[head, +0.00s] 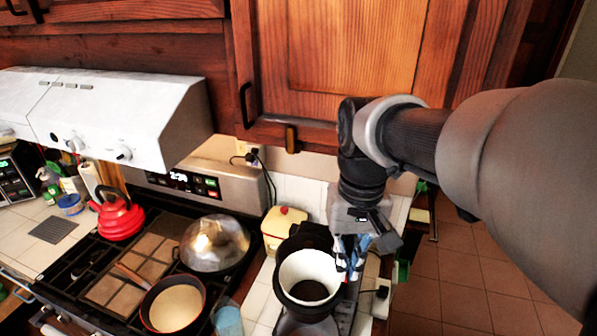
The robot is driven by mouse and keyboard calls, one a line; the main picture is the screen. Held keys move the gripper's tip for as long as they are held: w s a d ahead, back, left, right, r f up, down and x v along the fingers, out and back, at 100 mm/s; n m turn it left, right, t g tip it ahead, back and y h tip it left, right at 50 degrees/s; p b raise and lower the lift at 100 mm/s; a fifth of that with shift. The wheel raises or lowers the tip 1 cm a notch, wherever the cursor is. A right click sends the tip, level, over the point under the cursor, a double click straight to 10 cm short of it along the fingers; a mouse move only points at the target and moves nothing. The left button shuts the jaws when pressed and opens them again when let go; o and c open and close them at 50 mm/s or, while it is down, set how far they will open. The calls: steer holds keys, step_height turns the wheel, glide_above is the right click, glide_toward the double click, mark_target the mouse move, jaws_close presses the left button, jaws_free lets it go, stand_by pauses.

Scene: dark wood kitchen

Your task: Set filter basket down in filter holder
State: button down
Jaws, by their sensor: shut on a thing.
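The filter basket (297,305) is a round black cup with a white lining and dark contents at its bottom. It appears upright. My gripper (349,272) points down at the basket's right side and is shut on it. A black appliance part (302,236) shows just behind the basket and may belong to the coffee maker with the filter holder. The basket and my gripper hide most of this area, so I cannot tell whether the basket touches the holder.
A cream box with a red knob (284,225) stands behind left. The stove holds a lidded pan (214,243), a small pan (174,306) and a red kettle (118,215). A blue cup (228,320) is at front left. Wooden cabinets (350,50) hang above.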

step_height(320, 180, down, 20)
steer(key=shift+s+r+b, duration=0.1)
steer(key=shift+b, duration=0.9)
steer(key=shift+f, duration=0.35)
steer(key=c, duration=2.2)
jaws_free()
steer(key=shift+c, duration=0.2)
steer(key=o, duration=0.4)
steer(key=shift+o, duration=0.2)
